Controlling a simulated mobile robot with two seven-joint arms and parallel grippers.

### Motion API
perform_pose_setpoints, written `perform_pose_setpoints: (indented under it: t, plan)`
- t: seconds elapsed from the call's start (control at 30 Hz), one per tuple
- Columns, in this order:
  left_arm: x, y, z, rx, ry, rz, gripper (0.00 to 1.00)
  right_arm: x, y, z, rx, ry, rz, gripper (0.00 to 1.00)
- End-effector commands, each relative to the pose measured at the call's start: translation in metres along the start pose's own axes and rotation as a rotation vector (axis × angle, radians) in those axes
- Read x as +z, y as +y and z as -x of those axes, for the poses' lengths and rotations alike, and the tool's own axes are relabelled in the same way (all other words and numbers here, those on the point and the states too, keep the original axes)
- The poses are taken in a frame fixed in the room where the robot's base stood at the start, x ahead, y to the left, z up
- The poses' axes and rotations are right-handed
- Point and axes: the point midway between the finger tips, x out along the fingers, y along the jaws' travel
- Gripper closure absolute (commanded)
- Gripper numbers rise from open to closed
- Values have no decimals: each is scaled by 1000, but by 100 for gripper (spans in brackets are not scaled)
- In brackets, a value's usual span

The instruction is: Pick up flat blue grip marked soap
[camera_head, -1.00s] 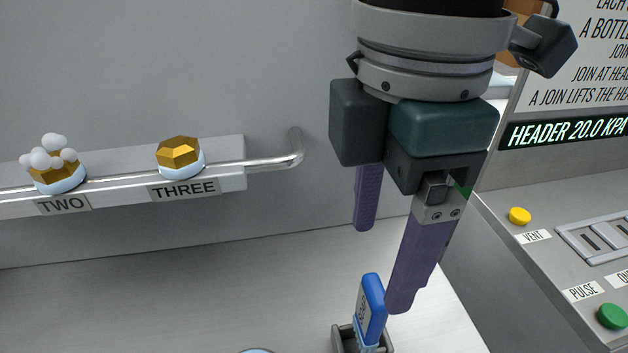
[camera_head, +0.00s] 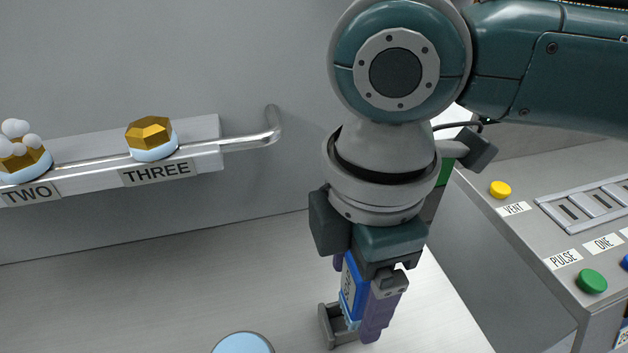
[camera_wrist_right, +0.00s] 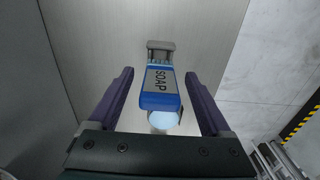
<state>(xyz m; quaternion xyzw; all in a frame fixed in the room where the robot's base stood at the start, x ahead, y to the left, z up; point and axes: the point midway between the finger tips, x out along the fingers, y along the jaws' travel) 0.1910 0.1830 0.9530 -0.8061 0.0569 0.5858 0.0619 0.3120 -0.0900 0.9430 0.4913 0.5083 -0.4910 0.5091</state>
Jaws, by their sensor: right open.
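The flat blue grip marked SOAP (camera_head: 351,287) stands upright in a small grey holder (camera_head: 327,326) on the table, partly hidden by my right gripper in the head view. In the right wrist view the blue grip (camera_wrist_right: 160,90) lies between the two purple fingers, with a gap on each side. My right gripper (camera_head: 358,328) points down over the grip and is open, its fingers on either side of it. The right gripper also shows in the right wrist view (camera_wrist_right: 163,85). My left gripper is out of view.
A light blue disc (camera_head: 242,344) lies on the table left of the holder. A rail on the back wall carries gold pieces labelled TWO (camera_head: 22,160) and THREE (camera_head: 150,135). A control panel (camera_head: 560,225) with buttons stands at the right. The table at left is clear.

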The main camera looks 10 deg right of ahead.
Motion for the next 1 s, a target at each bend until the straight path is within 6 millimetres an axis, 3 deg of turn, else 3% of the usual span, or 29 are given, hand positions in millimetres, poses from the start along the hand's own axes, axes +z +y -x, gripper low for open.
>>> perform_pose_setpoints:
  t: [0.07,0.73,1.0]
  plan:
    - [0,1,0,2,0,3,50,0,0,0,0,0,0,24]
    - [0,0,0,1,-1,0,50,0,0,0,0,0,-1,100]
    - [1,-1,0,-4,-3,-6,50,0,0,1,0,0,-1,100]
